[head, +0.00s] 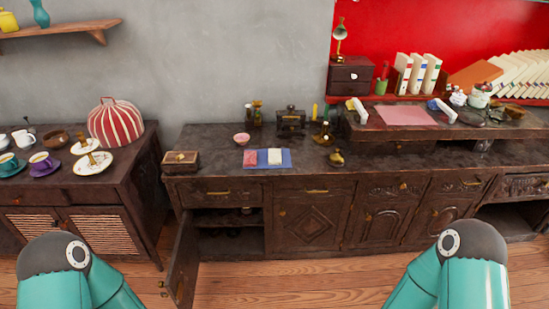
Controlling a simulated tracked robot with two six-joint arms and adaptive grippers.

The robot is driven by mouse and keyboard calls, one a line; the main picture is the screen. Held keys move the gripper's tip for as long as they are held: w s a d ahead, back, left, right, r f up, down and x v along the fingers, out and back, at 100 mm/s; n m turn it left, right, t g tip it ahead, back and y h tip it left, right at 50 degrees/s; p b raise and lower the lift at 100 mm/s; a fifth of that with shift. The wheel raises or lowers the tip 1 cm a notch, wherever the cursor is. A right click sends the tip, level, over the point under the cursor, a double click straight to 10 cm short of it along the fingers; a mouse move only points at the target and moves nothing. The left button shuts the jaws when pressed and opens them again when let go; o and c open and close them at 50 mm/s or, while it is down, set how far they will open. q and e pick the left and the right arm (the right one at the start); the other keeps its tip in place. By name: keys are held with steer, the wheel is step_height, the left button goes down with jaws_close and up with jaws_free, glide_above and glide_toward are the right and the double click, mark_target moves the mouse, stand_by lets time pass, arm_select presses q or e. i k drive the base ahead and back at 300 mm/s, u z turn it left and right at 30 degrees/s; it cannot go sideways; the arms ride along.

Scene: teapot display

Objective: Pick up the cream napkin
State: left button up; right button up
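The cream napkin (275,156) lies flat and folded on a blue mat (288,158) on the dark wooden sideboard. A pink napkin (250,157) lies to its left on the same mat. Only teal and dark arm links of mine show at the bottom left and bottom right of the head view. Neither gripper is in view, so I cannot see their fingers or whether they hold anything. Both visible arm parts are well short of the napkin in the picture.
A pink bowl (242,139) stands behind the mat and a small wooden box (180,161) to its left. A brass pot (336,158) stands to the right. A cabinet door (184,262) hangs open below. The counter right of the brass pot looks clear.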

mark_target(274, 154)
steer(key=z, duration=0.2)
steer(key=i, duration=1.6)
steer(key=u, duration=0.2)
